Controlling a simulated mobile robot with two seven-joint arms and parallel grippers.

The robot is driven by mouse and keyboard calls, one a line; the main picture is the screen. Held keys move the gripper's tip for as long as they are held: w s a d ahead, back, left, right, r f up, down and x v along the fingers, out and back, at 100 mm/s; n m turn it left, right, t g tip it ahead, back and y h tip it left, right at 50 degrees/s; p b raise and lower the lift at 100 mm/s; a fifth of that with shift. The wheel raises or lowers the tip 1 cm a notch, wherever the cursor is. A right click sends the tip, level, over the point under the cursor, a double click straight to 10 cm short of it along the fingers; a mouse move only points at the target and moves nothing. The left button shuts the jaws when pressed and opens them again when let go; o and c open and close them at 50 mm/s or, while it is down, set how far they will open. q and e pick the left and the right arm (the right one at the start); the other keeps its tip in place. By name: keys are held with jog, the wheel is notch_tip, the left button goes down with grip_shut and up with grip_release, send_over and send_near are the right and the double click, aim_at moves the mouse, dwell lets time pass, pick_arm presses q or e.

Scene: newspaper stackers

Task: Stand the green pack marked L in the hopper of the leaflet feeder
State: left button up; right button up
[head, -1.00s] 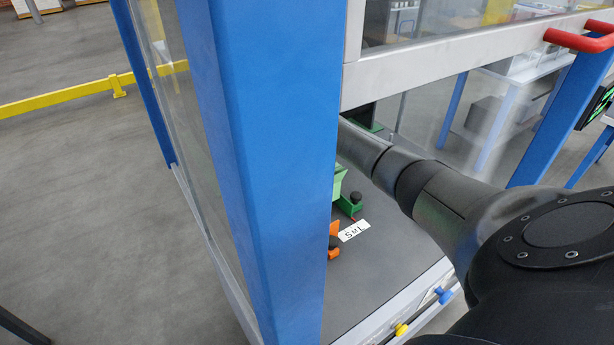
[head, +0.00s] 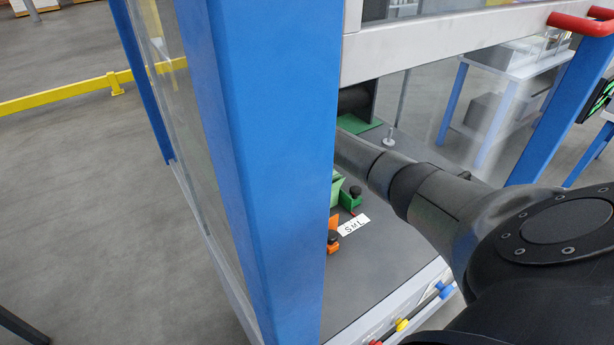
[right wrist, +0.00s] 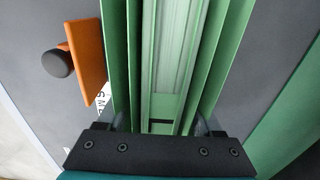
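My right gripper (right wrist: 162,128) shows at the bottom of the right wrist view, its dark palm over upright green panels. A pale green strip (right wrist: 170,50) runs between the panels, in line with the gripper. I cannot tell which green part is the pack and which is the hopper; no L shows on them. The fingertips are hidden among the panels. In the head view a light green piece (head: 336,188) shows beside the blue post, at a green block with a black knob (head: 352,197). The post hides my right gripper there. My left gripper is not in view.
An orange guide (right wrist: 84,62) with a black knob stands left of the green panels. A white S M L label (head: 353,226) lies on the grey deck (head: 385,262). The blue post (head: 265,150) and the pale crossbar (head: 440,52) frame the opening around my right arm.

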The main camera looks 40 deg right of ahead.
jog(key=shift+r, duration=0.1)
notch_tip(320, 180, up, 12)
jog(key=p, duration=0.3)
jog(key=shift+f, duration=0.25)
jog(key=shift+r, duration=0.4)
jog(key=shift+f, duration=0.1)
